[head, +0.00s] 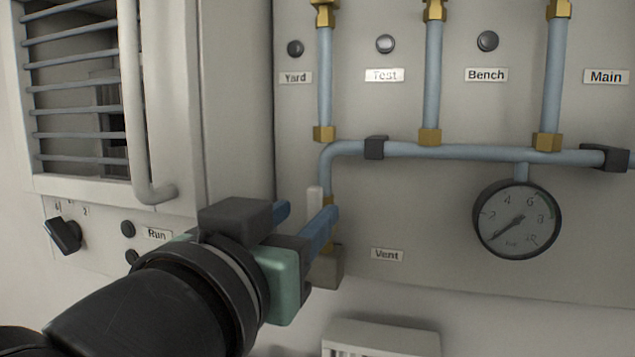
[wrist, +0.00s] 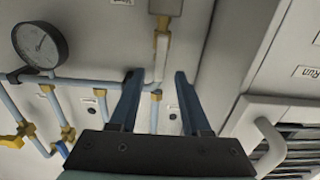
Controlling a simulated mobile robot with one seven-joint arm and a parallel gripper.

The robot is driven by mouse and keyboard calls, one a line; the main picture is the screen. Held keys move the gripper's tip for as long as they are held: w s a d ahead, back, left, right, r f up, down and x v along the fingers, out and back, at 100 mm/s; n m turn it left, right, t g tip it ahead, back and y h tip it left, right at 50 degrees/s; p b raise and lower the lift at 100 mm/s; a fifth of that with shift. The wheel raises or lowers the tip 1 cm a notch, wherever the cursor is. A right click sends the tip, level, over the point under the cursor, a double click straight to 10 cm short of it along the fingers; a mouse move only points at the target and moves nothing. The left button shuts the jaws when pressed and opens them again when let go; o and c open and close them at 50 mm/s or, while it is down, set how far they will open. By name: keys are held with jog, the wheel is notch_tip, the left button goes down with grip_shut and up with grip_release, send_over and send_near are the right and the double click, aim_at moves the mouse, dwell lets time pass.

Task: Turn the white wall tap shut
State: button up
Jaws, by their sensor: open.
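The white wall tap's lever (head: 315,198) stands upright beside the vertical blue pipe, above the Vent label (head: 387,255). Its lower part is hidden behind my gripper (head: 309,211). In the wrist view the white lever (wrist: 160,58) lies in line with the pipe and its brass fitting (wrist: 163,25), just beyond the fingertips and roughly between them. My gripper (wrist: 157,77) is open, with a blue finger on each side and nothing held. I cannot tell whether either finger touches the lever.
A pressure gauge (head: 517,220) hangs right of the tap. A blue pipe (head: 470,151) with brass fittings runs above. A louvred cabinet with a white bar handle (head: 140,110) stands left, with a black knob (head: 65,236) below. A pale box (head: 380,338) sits below the panel.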

aim_at(312, 204)
jog(key=p+x, duration=0.2)
jog(key=x, duration=0.4)
jog(key=shift+w+r, duration=0.15)
jog(key=shift+w+d, duration=0.25)
jog(key=shift+w, duration=0.45)
jog(key=shift+s, duration=0.1)
grip_shut()
